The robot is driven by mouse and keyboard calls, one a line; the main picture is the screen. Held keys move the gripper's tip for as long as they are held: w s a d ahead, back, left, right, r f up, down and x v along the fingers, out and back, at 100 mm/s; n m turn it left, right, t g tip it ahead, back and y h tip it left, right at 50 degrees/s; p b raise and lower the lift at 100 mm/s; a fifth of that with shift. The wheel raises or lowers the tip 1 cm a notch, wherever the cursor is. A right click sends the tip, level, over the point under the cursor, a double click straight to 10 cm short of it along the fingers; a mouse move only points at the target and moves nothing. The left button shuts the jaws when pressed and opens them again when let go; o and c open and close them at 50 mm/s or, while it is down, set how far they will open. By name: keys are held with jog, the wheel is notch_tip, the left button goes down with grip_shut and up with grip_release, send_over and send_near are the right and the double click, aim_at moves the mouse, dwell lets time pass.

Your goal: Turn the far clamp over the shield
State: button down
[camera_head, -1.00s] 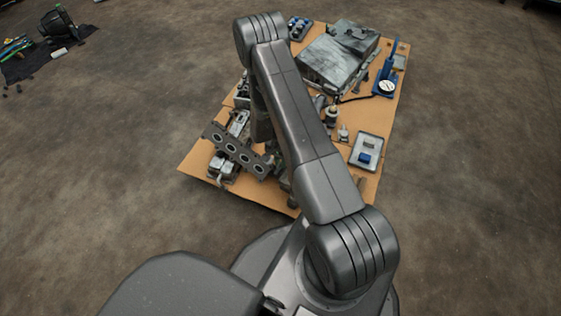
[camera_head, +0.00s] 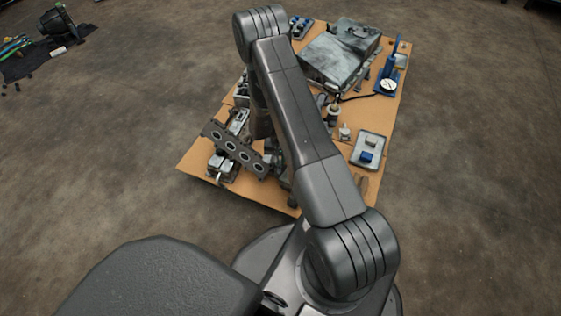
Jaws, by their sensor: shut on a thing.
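My arm reaches up and over the cardboard-covered work area, and its forearm drops behind the upper link. My gripper is hidden behind my own arm, so I cannot see its jaws or what is between them. A dark flat plate with several round holes (camera_head: 235,149) lies tilted at the near left of the cardboard, beside the arm. I cannot tell whether it is the shield. No clamp can be made out with certainty; metal fittings (camera_head: 222,166) sit by the plate's near-left side.
The cardboard (camera_head: 199,158) lies on bare floor. A large grey metal box (camera_head: 336,57) stands at its far end. A blue tool with a white dial (camera_head: 388,84) stands at the right. A tray with a blue piece (camera_head: 369,149) lies at the near right.

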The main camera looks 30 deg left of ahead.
jog(key=n+b, duration=0.1)
jog(key=n, duration=0.2)
jog(key=n+b, duration=0.1)
jog(key=n, duration=0.2)
jog(key=shift+s+a+n, duration=0.1)
jog(key=shift+a+n, duration=0.1)
jog(key=shift+n, duration=0.1)
jog(key=n+b, duration=0.1)
jog(key=n, duration=0.5)
jog(key=shift+s, duration=0.2)
jog(key=shift+n, duration=0.3)
jog(key=c, duration=1.5)
grip_release()
jog(key=shift+r, duration=0.1)
notch_tip(320, 180, up, 14)
jog(key=p, duration=0.4)
jog(key=shift+f, duration=0.25)
